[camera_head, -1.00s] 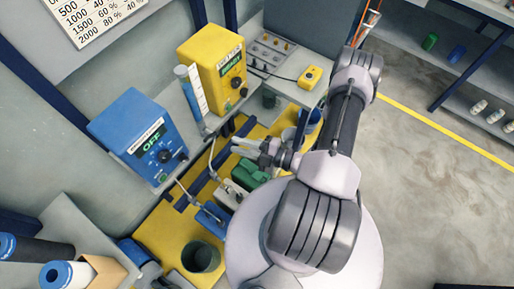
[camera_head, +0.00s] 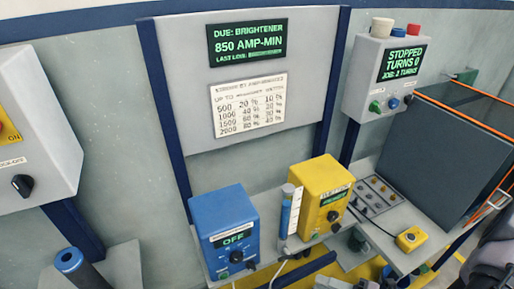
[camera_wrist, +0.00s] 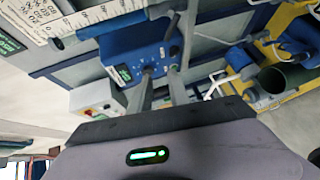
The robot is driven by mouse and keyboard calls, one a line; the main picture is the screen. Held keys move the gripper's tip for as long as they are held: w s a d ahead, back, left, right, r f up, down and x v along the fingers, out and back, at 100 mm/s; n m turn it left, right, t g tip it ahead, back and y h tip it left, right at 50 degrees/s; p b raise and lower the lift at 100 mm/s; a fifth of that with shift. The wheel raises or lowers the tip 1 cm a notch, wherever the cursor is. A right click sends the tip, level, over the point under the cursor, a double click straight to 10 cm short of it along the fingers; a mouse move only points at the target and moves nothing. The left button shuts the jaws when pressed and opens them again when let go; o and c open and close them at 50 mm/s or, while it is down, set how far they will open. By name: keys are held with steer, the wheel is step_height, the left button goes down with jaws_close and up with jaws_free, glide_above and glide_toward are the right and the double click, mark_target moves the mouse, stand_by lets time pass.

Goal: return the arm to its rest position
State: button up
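My gripper (camera_wrist: 160,72) shows in the wrist view with its two grey fingers apart and nothing between them. It is open. Beyond the fingertips is the blue box (camera_wrist: 128,62) with a small green display.
A blue unit (camera_head: 225,235) reading OFF and a yellow unit (camera_head: 325,190) stand on a shelf, with a clear tube (camera_head: 289,212) between them. A yellow pendant (camera_head: 410,239) lies to the right, near a large dark panel (camera_head: 440,150). A "STOPPED TURNS 0" box (camera_head: 385,75) hangs above.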

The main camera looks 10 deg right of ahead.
steer(key=s+a+r+m+g+h+b, duration=0.1)
steer(key=a+r+m+h, duration=0.4)
steer(key=r+m, duration=0.6)
steer(key=s+a+r+m+g+h+b, duration=0.2)
steer(key=s+a+r+m+h+b, duration=0.2)
steer(key=m, duration=1.7)
steer(key=s+a+r+h, duration=0.1)
steer(key=a+r, duration=0.2)
steer(key=r, duration=0.4)
steer(key=shift+a+r+m+h, duration=0.2)
steer(key=shift+a+m+h, duration=0.1)
steer(key=shift+a+h, duration=0.1)
steer(key=shift+d, duration=0.1)
